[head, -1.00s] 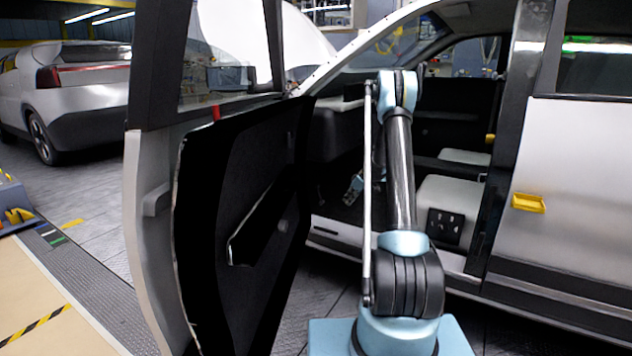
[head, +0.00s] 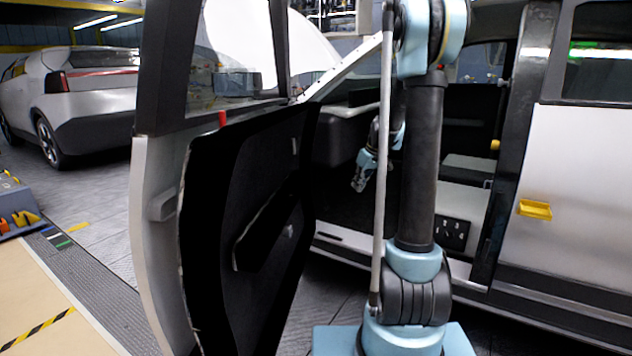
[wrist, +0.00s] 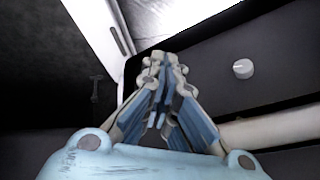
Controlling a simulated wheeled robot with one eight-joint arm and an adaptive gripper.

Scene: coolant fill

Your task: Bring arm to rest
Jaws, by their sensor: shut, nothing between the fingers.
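My arm (head: 420,165) stands upright in front of the open car doorway, its elbow near the top of the head view. My gripper (head: 358,184) hangs inside the doorway, just left of the arm's thin rod and right of the open door. In the wrist view my gripper (wrist: 164,60) has its fingertips together with nothing between them. A dark panel with a pale round knob (wrist: 243,69) lies beyond the fingers. I cannot tell whether the fingers touch it.
The open car door (head: 245,220) stands close on the left. The white rear door with its yellow handle (head: 535,209) is on the right. A light seat base (head: 455,205) is inside the car. A silver car (head: 85,95) is parked at the far left.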

